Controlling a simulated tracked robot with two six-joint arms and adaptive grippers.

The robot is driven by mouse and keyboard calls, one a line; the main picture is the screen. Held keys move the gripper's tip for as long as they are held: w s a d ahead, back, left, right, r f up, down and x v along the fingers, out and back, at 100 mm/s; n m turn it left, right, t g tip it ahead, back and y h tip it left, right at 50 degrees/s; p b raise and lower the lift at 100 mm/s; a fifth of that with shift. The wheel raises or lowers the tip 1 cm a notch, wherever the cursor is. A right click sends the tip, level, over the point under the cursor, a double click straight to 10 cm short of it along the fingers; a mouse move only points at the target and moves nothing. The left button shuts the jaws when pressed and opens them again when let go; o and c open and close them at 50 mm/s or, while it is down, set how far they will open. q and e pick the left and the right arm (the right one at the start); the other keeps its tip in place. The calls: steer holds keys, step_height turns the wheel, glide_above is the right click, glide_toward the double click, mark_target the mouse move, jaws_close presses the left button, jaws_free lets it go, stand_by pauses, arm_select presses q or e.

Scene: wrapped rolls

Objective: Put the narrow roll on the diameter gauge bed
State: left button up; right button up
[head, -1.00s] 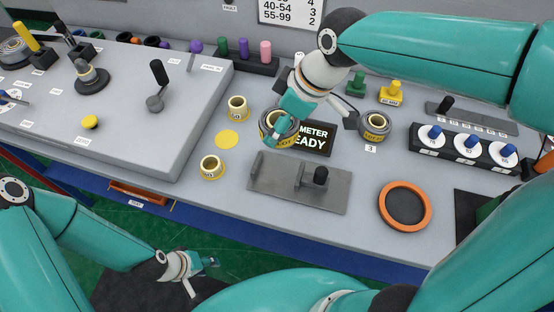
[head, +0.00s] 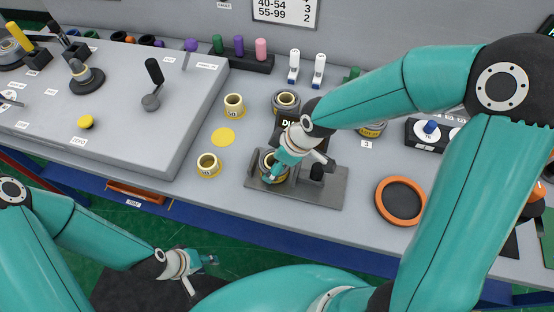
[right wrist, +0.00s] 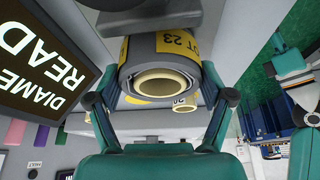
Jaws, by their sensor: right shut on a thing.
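My right gripper (head: 275,172) is shut on a grey-wrapped roll (head: 268,160) with a pale core.
Another wrapped roll (head: 286,101) stands behind the bed, and one more (head: 372,129) to its right. The display (right wrist: 40,65) is close to the held roll. An orange-rimmed ring (head: 380,205) lies right.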

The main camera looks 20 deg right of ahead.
steer(key=o, duration=1.3)
steer(key=shift+c, duration=0.2)
steer(key=v, duration=1.2)
